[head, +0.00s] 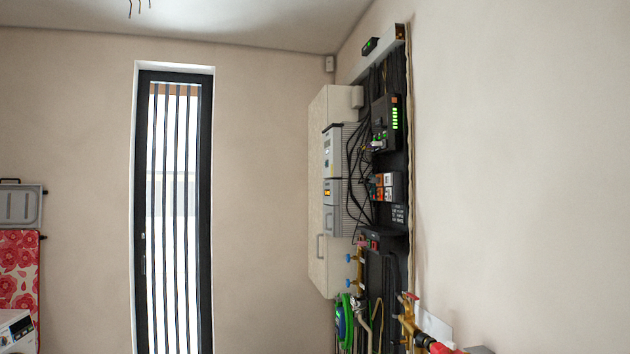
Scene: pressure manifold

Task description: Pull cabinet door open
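A tall beige cabinet (316,150) hangs on the right wall near the far corner, seen at a steep angle. A grey bar handle (320,247) stands upright low on its beige face. The door looks shut, but the angle and the grey units in front hide its edges. Neither of my grippers shows in the head view.
Grey boxes (333,150), black cables and a black panel (397,215) crowd the wall beside the cabinet. Brass pipes and valves with blue handles (350,258) sit below. A green hose reel (344,318) is lower. A barred glass door (174,210) is left.

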